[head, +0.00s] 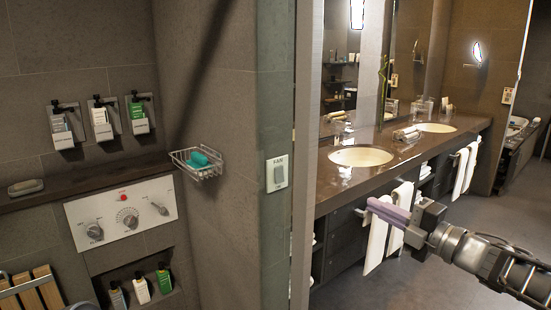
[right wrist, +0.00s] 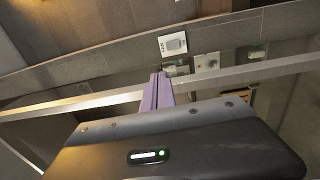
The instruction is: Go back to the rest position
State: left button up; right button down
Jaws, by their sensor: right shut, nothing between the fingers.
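My right gripper (head: 374,206) reaches in from the right in the head view, its purple fingers shut and empty. It hangs in the air in front of the vanity (head: 334,193), overlapping the white towels in the picture. In the right wrist view the closed fingers (right wrist: 160,90) point away from the camera toward the wall with the fan switch (right wrist: 172,43). My left gripper does not show in either view.
The fan switch (head: 277,174) is on the wall edge left of my gripper. A wire basket (head: 199,172) holds a teal item. A control panel (head: 121,213) and dispensers (head: 101,118) are further left. Towels (head: 377,240) hang on the vanity front. Open floor (head: 400,283) lies below.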

jog(key=w+d+f+m+t+h, duration=0.1)
jog(key=w+d+f+m+h, duration=0.15)
jog(key=f+m, duration=0.4)
jog(key=w+d+f+m+t+h, duration=0.1)
jog(key=w+f+m+h, duration=0.1)
jog(key=f+m+h, duration=0.35)
jog(key=s+a+f+m+g, duration=0.2)
jog(key=f+m, duration=0.2)
jog(key=f, duration=0.4)
jog(key=s+a+f+m+g, duration=0.1)
jog(key=s+f+m, duration=0.15)
jog(key=f, duration=0.55)
jog(key=s+a+f+m+g, duration=0.2)
jog(key=f+m, duration=0.3)
jog(key=f, duration=0.3)
jog(key=s+a+f+m+g, duration=0.1)
jog(key=s+a+f+g, duration=0.2)
jog(key=s+f, duration=0.4)
jog(key=s+a+f+m+g, duration=0.2)
jog(key=s+a+f+g, duration=0.2)
jog(key=s+f, duration=0.4)
jog(key=s+a+f+m+g, duration=0.1)
jog(key=s+a+f+g, duration=0.2)
jog(key=s, duration=1.3)
jog(key=a+f, duration=0.3)
jog(key=f, duration=0.1)
jog(key=shift+s+f+g, duration=0.3)
jog(key=shift+s+f, duration=0.05)
jog(key=shift+s, duration=0.05)
